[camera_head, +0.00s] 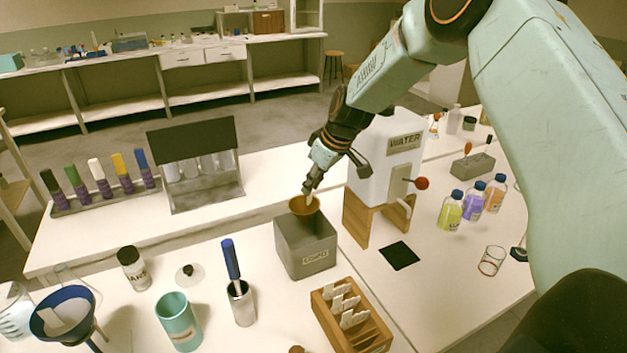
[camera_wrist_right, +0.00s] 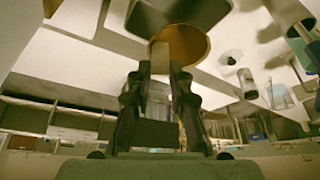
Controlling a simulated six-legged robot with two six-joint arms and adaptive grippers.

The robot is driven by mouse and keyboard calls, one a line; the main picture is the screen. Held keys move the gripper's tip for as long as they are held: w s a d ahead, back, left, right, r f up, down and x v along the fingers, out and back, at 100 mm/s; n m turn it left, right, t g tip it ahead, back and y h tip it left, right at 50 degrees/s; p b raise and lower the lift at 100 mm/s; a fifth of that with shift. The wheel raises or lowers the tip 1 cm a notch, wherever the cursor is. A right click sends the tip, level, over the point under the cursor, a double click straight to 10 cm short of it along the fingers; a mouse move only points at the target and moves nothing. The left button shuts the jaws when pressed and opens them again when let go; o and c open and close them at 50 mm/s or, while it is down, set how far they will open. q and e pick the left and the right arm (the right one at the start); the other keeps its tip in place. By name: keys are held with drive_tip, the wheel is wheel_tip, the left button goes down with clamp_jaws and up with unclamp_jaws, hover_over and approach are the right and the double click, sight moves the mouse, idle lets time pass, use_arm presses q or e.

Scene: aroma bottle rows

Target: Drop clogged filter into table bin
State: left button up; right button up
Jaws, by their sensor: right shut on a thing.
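The clogged filter (camera_head: 304,206) is a small orange-brown disc or cone. It shows over the back left part of the open mouth of the grey table bin (camera_head: 305,262); I cannot tell whether it is above the rim or partly inside. My right gripper (camera_head: 309,189) reaches down from the upper right and is shut on the filter's pale upper part. In the right wrist view the filter (camera_wrist_right: 198,52) shows beyond the fingertips of the right gripper (camera_wrist_right: 160,75). My left gripper is not in view.
The water dispenser (camera_head: 380,165) on its wooden stand is close to the right of the bin. A wooden card box (camera_head: 362,335) stands in front, and a metal cup (camera_head: 241,303) with a blue-handled tool is front left. A bottle rack (camera_head: 205,190) stands behind left.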

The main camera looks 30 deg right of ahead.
sight(313, 199)
drive_tip(key=shift+a+f+b, duration=0.2)
drive_tip(key=shift+f+b, duration=0.4)
drive_tip(key=shift+f, duration=0.25)
drive_tip(key=f+b, duration=0.1)
drive_tip(key=f, duration=0.1)
drive_tip(key=shift+w+d+f+b, duration=0.1)
drive_tip(key=shift+d+f+b, duration=0.2)
drive_tip(key=shift+d+b, duration=0.1)
drive_tip(key=shift+f+b, duration=0.35)
drive_tip(key=shift+a+f+b, duration=0.3)
drive_tip(key=shift+f+b, duration=0.6)
drive_tip(key=shift+d+f+b, duration=0.2)
drive_tip(key=shift+f+b, duration=0.35)
drive_tip(key=shift+f, duration=0.2)
drive_tip(key=shift+a+r, duration=0.15)
